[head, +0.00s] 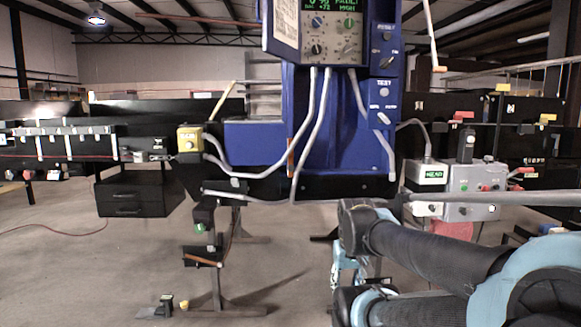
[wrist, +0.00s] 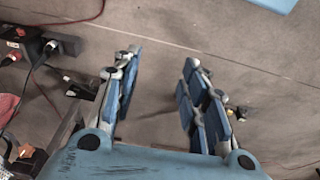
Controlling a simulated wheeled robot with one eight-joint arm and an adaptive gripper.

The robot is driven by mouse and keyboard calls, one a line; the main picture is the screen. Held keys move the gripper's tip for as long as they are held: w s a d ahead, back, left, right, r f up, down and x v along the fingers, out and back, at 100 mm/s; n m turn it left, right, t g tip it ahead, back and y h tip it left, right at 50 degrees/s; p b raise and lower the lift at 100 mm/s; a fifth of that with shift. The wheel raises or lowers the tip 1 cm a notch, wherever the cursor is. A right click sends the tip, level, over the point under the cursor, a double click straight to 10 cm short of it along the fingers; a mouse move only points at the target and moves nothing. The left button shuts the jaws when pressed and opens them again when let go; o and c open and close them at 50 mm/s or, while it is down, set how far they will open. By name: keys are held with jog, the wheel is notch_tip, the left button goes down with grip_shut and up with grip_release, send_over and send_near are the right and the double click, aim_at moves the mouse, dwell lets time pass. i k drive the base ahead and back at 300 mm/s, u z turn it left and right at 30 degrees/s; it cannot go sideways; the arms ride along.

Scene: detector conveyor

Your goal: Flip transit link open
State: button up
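I cannot tell for sure which part is the transit link. The blue detector housing (head: 335,130) stands in the middle of the head view, with a lit fault display and knobs (head: 329,30) at its top. A black bracket with a green part (head: 203,222) hangs below the housing's left side. My gripper (wrist: 160,62) is open in the wrist view, its two blue-and-grey fingers apart with only floor between them. In the head view my arm reaches in from the lower right, and light-blue parts show below the housing. The gripper touches nothing that I can make out.
A yellow box (head: 190,139) sits left of the housing on the conveyor. A box with a green display (head: 427,176) and a grey button box (head: 472,190) are at right. Grey cables loop across the housing. Black plugs and cables (wrist: 40,45) show left in the wrist view.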

aim_at(290, 167)
jog(key=u, duration=1.25)
jog(key=k, duration=1)
jog(key=z, duration=1.25)
jog(key=i, duration=1)
jog(key=u, duration=0.05)
